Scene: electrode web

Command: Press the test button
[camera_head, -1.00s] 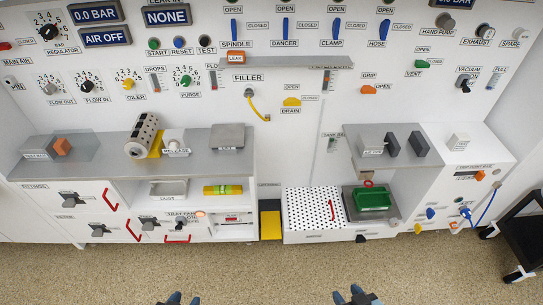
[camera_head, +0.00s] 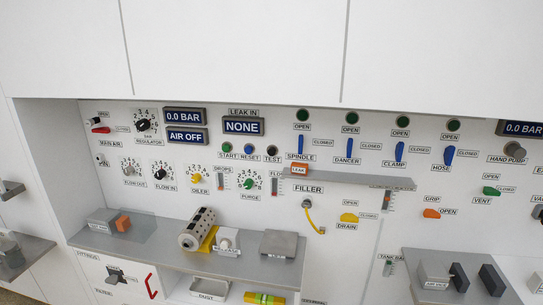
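The test button is a small black round button (camera_head: 271,151) on the white wall panel, with a "TEST" label under it. It is the rightmost of a row of three, beside the blue reset button (camera_head: 248,149) and the green start button (camera_head: 226,147). The "NONE" leak display (camera_head: 243,126) sits just above the row. Neither of my grippers shows in the head view, so nothing is touching the button.
A grey shelf (camera_head: 350,180) with an orange leak block (camera_head: 300,169) juts out right of and below the buttons. A grey counter (camera_head: 155,243) below carries a perforated cylinder (camera_head: 197,229) and a grey block (camera_head: 278,243). White cupboards (camera_head: 230,50) overhang the panel.

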